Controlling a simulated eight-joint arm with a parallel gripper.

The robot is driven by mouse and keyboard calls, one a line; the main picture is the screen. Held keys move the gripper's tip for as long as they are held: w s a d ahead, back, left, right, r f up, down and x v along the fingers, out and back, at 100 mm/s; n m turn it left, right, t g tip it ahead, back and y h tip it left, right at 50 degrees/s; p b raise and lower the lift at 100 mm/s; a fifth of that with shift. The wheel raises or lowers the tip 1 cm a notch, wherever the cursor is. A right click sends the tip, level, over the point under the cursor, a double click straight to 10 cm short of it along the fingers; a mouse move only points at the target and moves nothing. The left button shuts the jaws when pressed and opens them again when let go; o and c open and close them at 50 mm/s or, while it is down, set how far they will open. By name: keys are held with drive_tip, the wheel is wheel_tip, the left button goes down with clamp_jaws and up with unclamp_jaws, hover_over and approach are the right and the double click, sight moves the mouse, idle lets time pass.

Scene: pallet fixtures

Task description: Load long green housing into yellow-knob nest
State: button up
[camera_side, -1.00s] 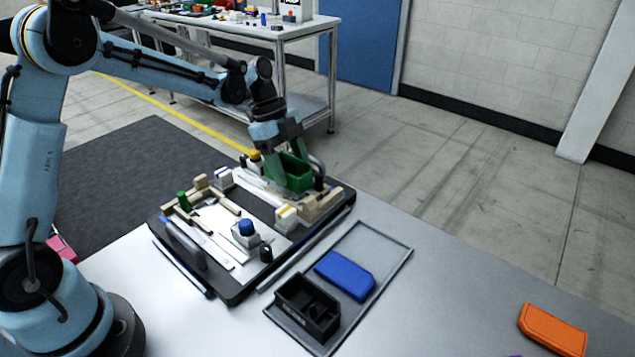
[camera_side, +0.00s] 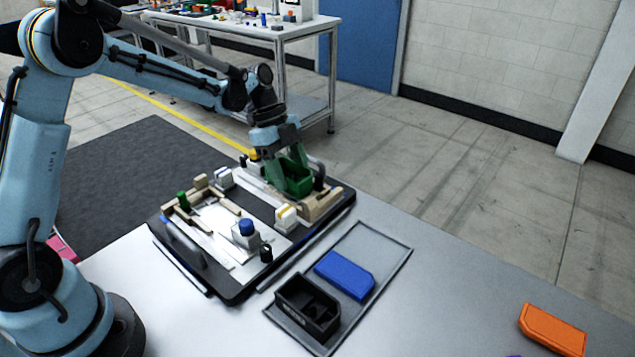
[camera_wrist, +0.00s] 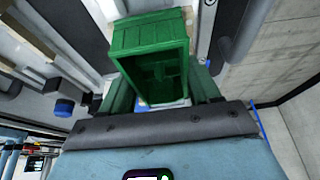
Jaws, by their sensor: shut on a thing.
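The long green housing (camera_side: 295,182) is an open box held in my gripper (camera_side: 283,165) at the far end of the dark pallet. My gripper is shut on it. In the wrist view the housing (camera_wrist: 155,58) sits between my fingers (camera_wrist: 160,105), its hollow side facing the camera. The housing is at the tan blocks (camera_side: 322,205) of the far nest; whether it touches the nest floor is hidden. The yellow knob (camera_side: 254,155) shows partly behind my gripper, to the left of the housing.
On the same pallet (camera_side: 235,298) stand a blue knob (camera_side: 246,227), a green knob (camera_side: 183,198) and pale clamp blocks. A grey tray (camera_side: 375,272) in front holds a blue part (camera_side: 344,275) and a black box (camera_side: 307,308). An orange part (camera_side: 553,329) lies at right on open table.

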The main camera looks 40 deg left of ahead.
drive_tip(key=shift+f, duration=0.25)
drive_tip(key=o, duration=1.2)
drive_tip(key=v, duration=1.2)
drive_tip(key=s+d+f+n+t+y, duration=0.1)
drive_tip(key=s+d+n+t+y, duration=0.1)
drive_tip(key=s+n, duration=0.6)
drive_tip(key=s+d+f+n+t+y, duration=0.1)
drive_tip(key=s+d+n+t+y, duration=0.1)
drive_tip(key=s+n+t, duration=0.3)
drive_tip(key=s+d+n, duration=0.1)
drive_tip(key=s+n, duration=0.2)
drive_tip(key=n, duration=0.2)
